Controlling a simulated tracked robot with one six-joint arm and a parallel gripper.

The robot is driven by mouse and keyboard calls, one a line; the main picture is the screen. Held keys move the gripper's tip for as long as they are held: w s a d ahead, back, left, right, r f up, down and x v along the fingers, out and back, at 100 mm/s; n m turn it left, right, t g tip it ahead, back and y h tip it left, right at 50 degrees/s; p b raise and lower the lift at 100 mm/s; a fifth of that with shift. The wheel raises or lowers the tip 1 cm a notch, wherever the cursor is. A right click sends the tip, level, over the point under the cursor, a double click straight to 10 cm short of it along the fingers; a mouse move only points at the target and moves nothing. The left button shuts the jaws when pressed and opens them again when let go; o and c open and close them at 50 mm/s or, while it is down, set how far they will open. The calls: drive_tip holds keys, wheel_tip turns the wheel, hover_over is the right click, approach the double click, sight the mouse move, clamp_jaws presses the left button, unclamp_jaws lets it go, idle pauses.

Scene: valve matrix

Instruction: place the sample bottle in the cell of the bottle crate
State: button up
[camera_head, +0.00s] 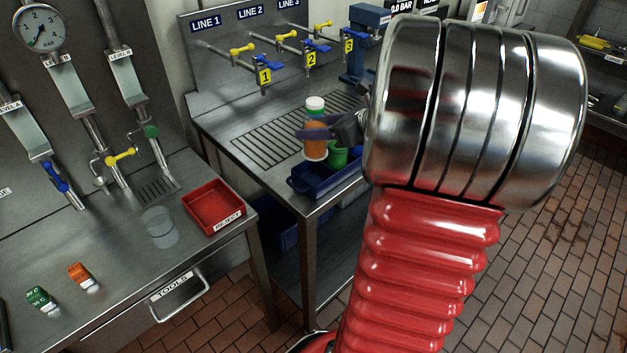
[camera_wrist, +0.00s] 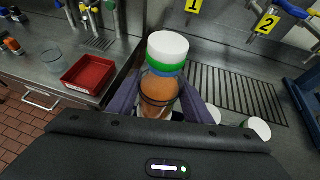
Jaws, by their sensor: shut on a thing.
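The sample bottle (camera_head: 315,148) has a white cap, a green ring and orange contents. In the wrist view the bottle (camera_wrist: 160,88) stands between the two dark fingers. My gripper (camera_head: 320,132) is shut on it, and it also shows in the wrist view (camera_wrist: 160,100). The blue bottle crate (camera_head: 308,188) sits at the front edge of the steel counter. The held bottle appears at the crate's back left in the head view; I cannot tell whether its base is above or behind the crate. My arm hides the crate's right part.
A green item (camera_head: 338,156) shows at the crate, and a white cap (camera_wrist: 258,127) shows at lower right in the wrist view. Numbered taps (camera_head: 264,76) line the panel behind. A red reject tray (camera_head: 213,206) and a clear beaker (camera_head: 160,227) stand on the left bench.

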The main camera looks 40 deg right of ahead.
sight(315, 148)
drive_tip(key=shift+a+f, duration=0.1)
drive_tip(key=shift+f, duration=3)
drive_tip(key=shift+f, duration=1.85)
drive_tip(key=o, duration=0.9)
drive_tip(key=shift+f, duration=0.1)
